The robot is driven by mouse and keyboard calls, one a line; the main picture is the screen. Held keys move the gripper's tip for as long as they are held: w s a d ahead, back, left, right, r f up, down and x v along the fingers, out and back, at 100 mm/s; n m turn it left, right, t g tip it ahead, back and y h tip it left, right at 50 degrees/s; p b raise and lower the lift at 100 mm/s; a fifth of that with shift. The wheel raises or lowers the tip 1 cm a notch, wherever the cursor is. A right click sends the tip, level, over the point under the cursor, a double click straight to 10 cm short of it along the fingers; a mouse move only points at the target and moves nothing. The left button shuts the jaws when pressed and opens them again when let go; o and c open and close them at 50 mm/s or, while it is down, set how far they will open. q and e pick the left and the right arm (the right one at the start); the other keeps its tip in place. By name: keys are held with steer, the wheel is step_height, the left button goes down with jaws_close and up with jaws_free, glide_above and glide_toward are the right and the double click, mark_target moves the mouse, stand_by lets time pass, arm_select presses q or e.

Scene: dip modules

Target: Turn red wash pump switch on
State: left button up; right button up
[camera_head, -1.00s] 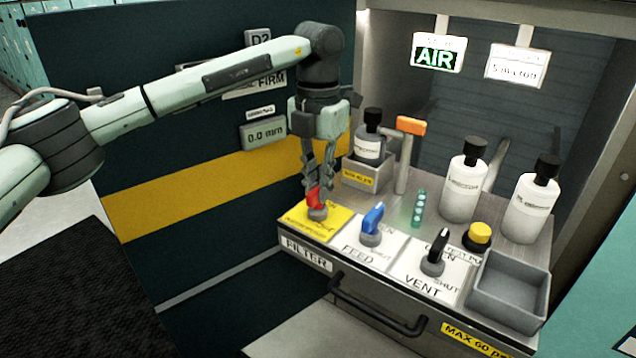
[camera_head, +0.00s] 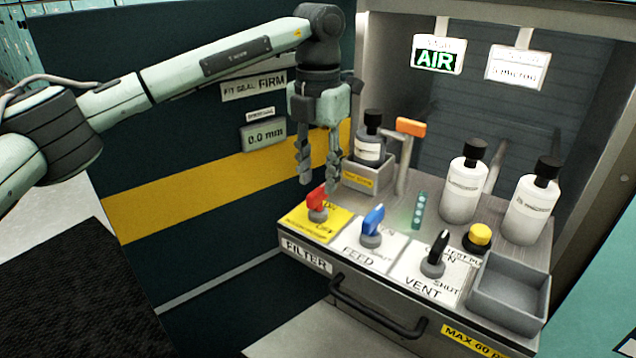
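I see no label reading wash pump. My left gripper (camera_head: 319,184) hangs just above the red switch, fingers pointing down and apart, with nothing between them. It looks clear of the lever. My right gripper is not in view.
A blue FEED switch (camera_head: 373,221) and a black VENT switch (camera_head: 436,252) stand to the right. Behind are an orange-topped handle (camera_head: 410,127), white bottles (camera_head: 464,187) and a yellow button (camera_head: 480,234). An empty grey tray (camera_head: 510,289) sits at the right.

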mark_target(318, 189)
arm_select(q)
step_height(318, 189, up, 10)
steer(key=shift+f, duration=0.25)
